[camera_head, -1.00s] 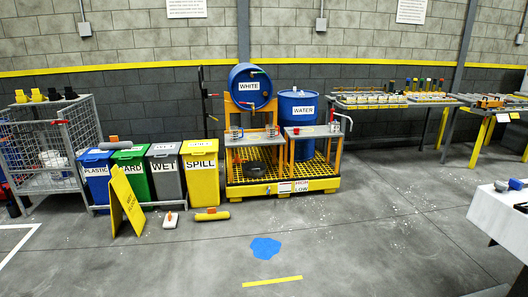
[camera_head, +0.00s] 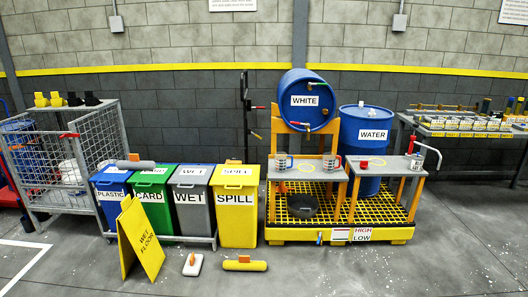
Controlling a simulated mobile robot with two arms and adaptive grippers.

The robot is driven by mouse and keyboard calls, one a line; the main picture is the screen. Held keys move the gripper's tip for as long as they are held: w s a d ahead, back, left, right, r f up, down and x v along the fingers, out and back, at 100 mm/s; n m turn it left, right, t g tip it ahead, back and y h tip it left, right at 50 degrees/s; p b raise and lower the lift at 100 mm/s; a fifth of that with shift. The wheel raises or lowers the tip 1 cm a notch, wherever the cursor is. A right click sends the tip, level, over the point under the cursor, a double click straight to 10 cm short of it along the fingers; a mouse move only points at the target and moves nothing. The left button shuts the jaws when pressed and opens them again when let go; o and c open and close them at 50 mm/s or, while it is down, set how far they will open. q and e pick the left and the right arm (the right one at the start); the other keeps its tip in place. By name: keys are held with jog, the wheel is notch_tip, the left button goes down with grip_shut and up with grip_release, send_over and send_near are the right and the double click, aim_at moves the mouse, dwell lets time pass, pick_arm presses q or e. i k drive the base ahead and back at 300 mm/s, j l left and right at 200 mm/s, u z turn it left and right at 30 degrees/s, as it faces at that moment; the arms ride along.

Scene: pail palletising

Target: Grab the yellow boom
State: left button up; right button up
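A yellow boom (camera_head: 244,265), a short roll with an orange grip on top, lies on the grey floor. It is in front of the yellow SPILL bin (camera_head: 235,208), apart from it. Neither of my grippers is in view.
A white block with an orange handle (camera_head: 192,264) lies left of the boom. A yellow wet floor sign (camera_head: 141,240) stands further left. Blue, green and grey bins (camera_head: 190,205) stand behind. A yellow drum stand (camera_head: 340,234) is to the right. The floor in front is clear.

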aim_at(244, 263)
jog(key=i+l, duration=0.1)
jog(key=i, duration=1.75)
